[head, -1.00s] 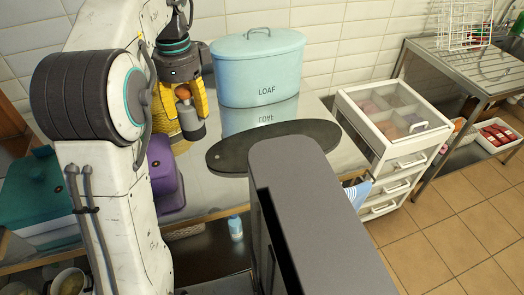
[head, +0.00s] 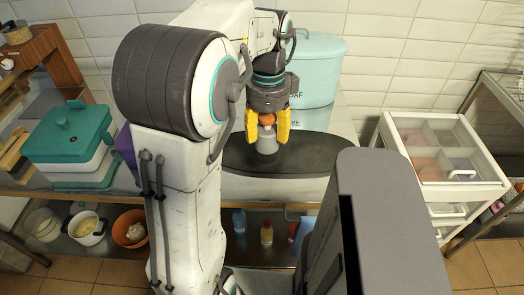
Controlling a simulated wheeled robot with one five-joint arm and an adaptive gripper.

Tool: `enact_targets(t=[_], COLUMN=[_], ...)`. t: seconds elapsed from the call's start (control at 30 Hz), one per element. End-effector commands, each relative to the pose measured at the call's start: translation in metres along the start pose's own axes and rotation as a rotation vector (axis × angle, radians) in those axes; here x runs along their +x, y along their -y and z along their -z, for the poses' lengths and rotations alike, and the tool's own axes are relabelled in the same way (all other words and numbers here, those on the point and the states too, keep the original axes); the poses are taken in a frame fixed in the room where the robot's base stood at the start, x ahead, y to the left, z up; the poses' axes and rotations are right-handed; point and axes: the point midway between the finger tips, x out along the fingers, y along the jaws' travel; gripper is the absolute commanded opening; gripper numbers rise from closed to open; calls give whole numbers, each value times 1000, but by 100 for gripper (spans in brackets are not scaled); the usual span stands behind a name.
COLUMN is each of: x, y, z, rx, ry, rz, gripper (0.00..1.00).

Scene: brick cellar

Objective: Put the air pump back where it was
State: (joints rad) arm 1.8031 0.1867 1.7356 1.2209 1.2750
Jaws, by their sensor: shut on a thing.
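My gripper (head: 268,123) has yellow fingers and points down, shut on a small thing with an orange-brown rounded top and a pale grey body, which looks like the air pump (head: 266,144). The pump is upright, in front of the dark oval board (head: 315,155) in the picture. I cannot tell whether its base touches the board or hangs above it. The fingers hide the sides of its upper part.
A pale blue loaf bin (head: 325,60) stands behind my gripper, partly hidden. A teal lidded box (head: 68,125) is at left, and a white drawer unit (head: 440,190) at right. Bowls and bottles, including a red-capped bottle (head: 266,233), stand on the lower shelf.

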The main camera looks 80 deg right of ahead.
Motion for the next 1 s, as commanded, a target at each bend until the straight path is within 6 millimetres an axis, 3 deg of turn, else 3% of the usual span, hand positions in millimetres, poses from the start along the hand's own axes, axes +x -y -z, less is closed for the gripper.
enact_targets(t=[0.37,0.7,1.0], x=[9,46,66], y=[21,78,109], z=[-5,-32,-46], rx=[-88,-90,-86], ry=[1,0,0], rz=[-3,-2,0], gripper=[18,18,18])
